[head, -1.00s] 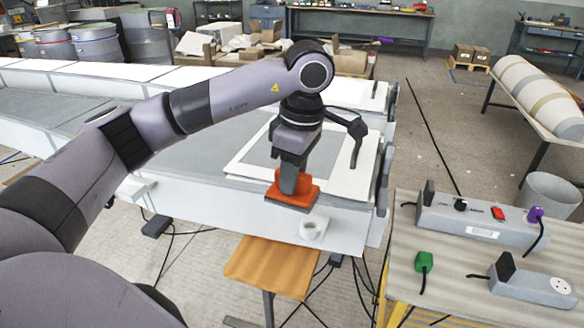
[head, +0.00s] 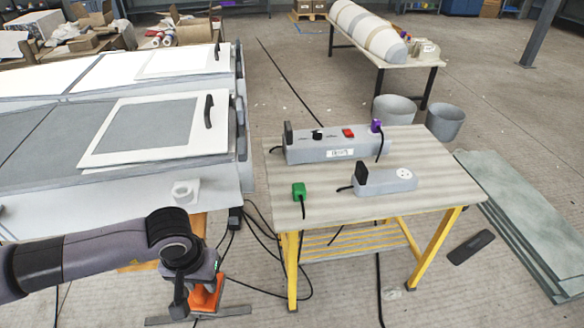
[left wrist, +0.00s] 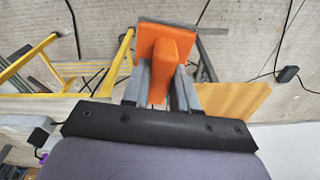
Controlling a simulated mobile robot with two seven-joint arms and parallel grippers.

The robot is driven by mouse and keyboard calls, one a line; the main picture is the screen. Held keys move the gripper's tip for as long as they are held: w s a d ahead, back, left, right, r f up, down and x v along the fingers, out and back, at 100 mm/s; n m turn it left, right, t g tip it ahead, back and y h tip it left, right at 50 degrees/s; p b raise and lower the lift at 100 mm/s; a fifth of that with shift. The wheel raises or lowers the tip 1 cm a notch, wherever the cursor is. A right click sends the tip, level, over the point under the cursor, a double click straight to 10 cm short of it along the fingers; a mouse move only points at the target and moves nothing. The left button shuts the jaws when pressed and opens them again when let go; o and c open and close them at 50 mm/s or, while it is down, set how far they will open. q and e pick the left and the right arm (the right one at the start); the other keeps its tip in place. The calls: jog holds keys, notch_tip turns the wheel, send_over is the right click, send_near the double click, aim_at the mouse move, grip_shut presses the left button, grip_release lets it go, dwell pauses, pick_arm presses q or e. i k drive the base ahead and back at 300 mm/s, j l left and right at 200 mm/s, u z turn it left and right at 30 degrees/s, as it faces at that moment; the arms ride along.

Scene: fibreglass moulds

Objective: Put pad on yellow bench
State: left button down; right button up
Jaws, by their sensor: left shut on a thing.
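The pad (head: 209,298) is an orange block with a raised orange grip. It shows at the bottom of the head view, left of the yellow bench, and large in the left wrist view (left wrist: 147,48). My left gripper (head: 194,287) is shut on the pad's grip, with a grey finger on each side of it in the left wrist view (left wrist: 161,82). The pad is held in the air, lower in the picture than the bench top. The yellow bench (head: 425,150) has a pale wooden top and yellow legs. My arm hides part of the pad in the head view. My right gripper is not in view.
On the bench stand a long grey power strip (head: 315,152), a smaller grey socket block (head: 395,182) and a green plug (head: 299,191). The front right of the top is bare. A wooden stool (left wrist: 235,100) stands beside the pad. Black cables lie on the floor.

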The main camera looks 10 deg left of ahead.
aim_at(419, 145)
jog(key=i+l, duration=0.25)
jog(key=l, duration=0.25)
jog(key=i+l, duration=0.3)
jog(key=l, duration=0.15)
jog(key=i+l, duration=0.25)
jog(key=l, duration=0.25)
jog(key=i+l, duration=0.25)
jog(key=l, duration=0.25)
jog(key=i+l, duration=0.25)
jog(key=l, duration=0.2)
jog(key=i+l, duration=0.3)
jog(key=l, duration=0.2)
jog(key=i+l, duration=0.25)
jog(key=l, duration=0.25)
jog(key=i+l, duration=0.25)
jog(key=l, duration=0.2)
jog(key=l+z, duration=0.05)
